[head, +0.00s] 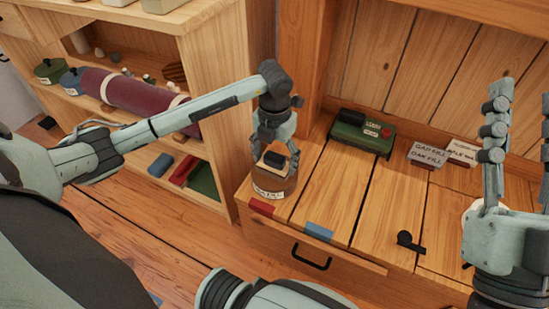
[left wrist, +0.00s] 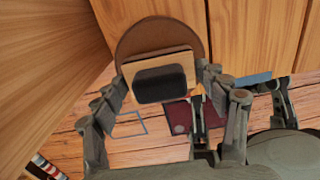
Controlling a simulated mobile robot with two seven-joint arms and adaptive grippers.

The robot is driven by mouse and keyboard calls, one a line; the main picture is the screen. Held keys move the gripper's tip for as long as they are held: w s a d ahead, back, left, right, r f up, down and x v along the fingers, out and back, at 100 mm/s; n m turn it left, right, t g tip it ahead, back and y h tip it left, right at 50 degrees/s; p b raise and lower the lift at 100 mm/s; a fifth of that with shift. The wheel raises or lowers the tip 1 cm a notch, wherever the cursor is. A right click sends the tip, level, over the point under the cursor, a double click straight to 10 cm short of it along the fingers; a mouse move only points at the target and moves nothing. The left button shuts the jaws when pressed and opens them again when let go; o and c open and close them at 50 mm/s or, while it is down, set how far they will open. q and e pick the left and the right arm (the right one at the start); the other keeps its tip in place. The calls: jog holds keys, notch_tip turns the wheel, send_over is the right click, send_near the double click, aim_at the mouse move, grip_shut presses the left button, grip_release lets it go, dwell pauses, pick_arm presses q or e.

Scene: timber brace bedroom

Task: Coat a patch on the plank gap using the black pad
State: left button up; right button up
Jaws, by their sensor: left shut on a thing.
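My left gripper (head: 276,148) points down over the left end of the wooden bench top. It is shut on the black pad (head: 274,158), a dark block with a wooden backing. In the left wrist view the pad (left wrist: 160,84) sits between the fingers, in front of a round brown tub (left wrist: 140,38). The labelled tub (head: 268,186) stands upright below the pad; whether they touch is unclear. Dark plank gaps (head: 366,196) run along the bench top (head: 340,180); which one is the task's gap I cannot tell. My right gripper (head: 520,125) is raised at the right, fingers apart and empty.
A black knob-like piece (head: 407,240) lies near the front. Red (head: 261,207) and blue (head: 318,231) patches mark the front edge. A shelf (head: 205,60) stands left.

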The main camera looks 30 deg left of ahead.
aim_at(275, 156)
dwell(0.4)
pick_arm(q)
jog(key=shift+r+p, duration=2.8)
jog(key=shift+r, duration=0.7)
jog(key=shift+f, duration=0.1)
